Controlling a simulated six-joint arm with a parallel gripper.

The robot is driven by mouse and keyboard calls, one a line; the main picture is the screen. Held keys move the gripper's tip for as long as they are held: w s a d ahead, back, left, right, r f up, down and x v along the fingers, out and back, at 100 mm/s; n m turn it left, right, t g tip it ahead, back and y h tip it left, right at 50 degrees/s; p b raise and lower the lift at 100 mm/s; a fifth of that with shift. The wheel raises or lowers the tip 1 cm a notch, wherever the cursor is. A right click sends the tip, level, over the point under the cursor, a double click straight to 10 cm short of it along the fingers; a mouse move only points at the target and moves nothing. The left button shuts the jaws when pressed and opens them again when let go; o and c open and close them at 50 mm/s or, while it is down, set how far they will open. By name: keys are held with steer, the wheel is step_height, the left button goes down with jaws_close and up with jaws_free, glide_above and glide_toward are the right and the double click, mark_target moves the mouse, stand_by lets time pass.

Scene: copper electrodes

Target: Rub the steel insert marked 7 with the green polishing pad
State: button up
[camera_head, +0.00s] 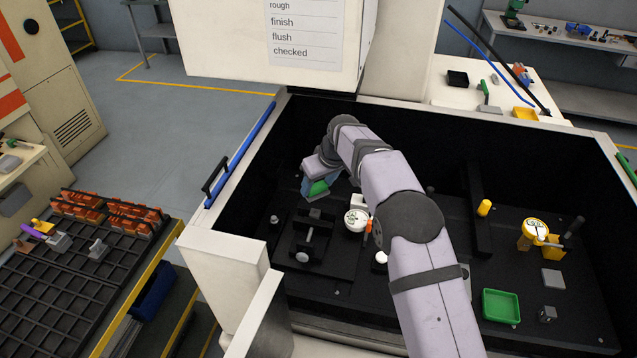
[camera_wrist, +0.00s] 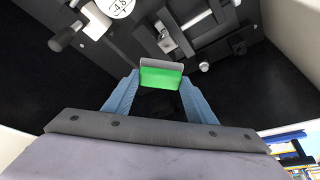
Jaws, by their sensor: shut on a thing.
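My gripper (camera_head: 316,186) is at the back left of the dark machine tray. Its blue fingers (camera_wrist: 158,84) are shut on the green polishing pad (camera_wrist: 161,78), which has a grey backing along its far edge. The pad shows as a small green patch in the head view (camera_head: 319,188). A dark clamping fixture (camera_head: 314,245) stands on the tray in front of the gripper, apart from the pad. A small steel piece (camera_wrist: 165,41) sits in the fixture in the wrist view. No number 7 is readable on it, so I cannot tell whether it is the marked insert.
A white dial gauge (camera_head: 356,219) stands right of the fixture, close to my arm. A green tray (camera_head: 501,305), a yellow-based gauge (camera_head: 535,231) and a grey block (camera_head: 552,278) lie at the right. Tray walls enclose the area; a slotted rack (camera_head: 70,285) stands outside, left.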

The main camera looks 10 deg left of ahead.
mark_target(320, 197)
steer(key=shift+f+b, duration=1.4)
steer(key=shift+f, duration=0.9)
steer(key=shift+f+b, duration=0.6)
steer(key=shift+f, duration=0.4)
steer(key=shift+s+b, duration=1.05)
steer(key=shift+s, duration=0.15)
steer(key=shift+r, duration=0.1)
steer(key=shift+w+r+p, duration=0.1)
steer(key=shift+w+p, duration=0.4)
steer(key=shift+p, duration=0.15)
steer(key=shift+w+f+p, duration=0.25)
steer(key=shift+w+p, duration=0.3)
steer(key=shift+w, duration=0.15)
